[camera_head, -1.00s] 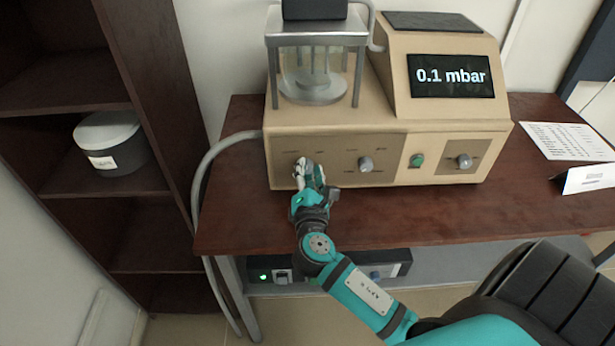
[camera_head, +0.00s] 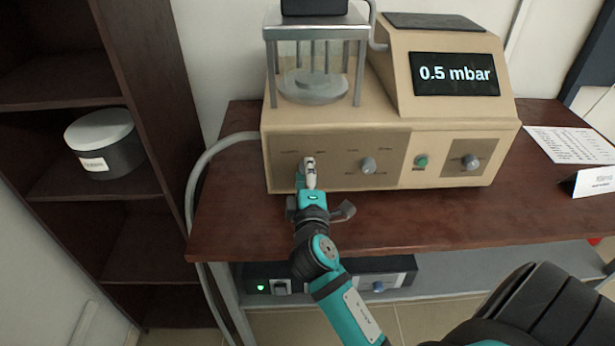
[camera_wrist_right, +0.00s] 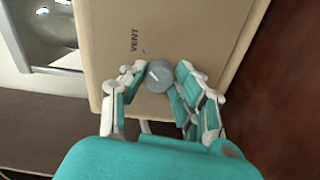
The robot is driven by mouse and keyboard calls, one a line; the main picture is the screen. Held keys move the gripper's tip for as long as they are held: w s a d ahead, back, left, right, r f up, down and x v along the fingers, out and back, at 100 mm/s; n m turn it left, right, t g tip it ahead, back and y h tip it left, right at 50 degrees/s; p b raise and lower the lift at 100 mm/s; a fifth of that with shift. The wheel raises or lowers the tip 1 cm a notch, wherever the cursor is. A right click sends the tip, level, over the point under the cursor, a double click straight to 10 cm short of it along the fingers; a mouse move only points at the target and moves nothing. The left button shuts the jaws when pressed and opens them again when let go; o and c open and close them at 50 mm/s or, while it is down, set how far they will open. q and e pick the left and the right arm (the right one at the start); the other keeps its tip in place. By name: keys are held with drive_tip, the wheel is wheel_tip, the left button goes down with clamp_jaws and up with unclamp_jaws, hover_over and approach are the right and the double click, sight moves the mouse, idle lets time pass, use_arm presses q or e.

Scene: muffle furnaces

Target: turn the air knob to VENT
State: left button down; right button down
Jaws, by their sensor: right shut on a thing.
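The air knob (camera_wrist_right: 158,76) is a round grey knob with a white pointer line, low on the left of the beige machine's front panel (camera_head: 333,140). In the right wrist view it sits between the fingers of my right gripper (camera_wrist_right: 156,82), which is shut on it. The printed word VENT (camera_wrist_right: 134,40) shows beside the knob; I cannot tell whether the pointer lines up exactly with it. In the head view my right gripper (camera_head: 308,172) hides the knob. The display (camera_head: 456,74) reads 0.5 mbar. My left gripper is in neither view.
A second knob (camera_head: 368,165), a green button (camera_head: 421,161) and a third knob (camera_head: 470,161) sit to the right on the machine. A glass chamber (camera_head: 314,75) stands above. A hose (camera_head: 203,170) runs down at left. The wooden table (camera_head: 400,215) is clear in front.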

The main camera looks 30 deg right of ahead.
drive_tip(key=shift+f+m, duration=0.1)
drive_tip(key=shift+m, duration=0.4)
drive_tip(key=c, duration=1)
unclamp_jaws()
drive_tip(key=v, duration=0.7)
drive_tip(key=shift+s+a, duration=0.1)
drive_tip(key=shift+s, duration=0.2)
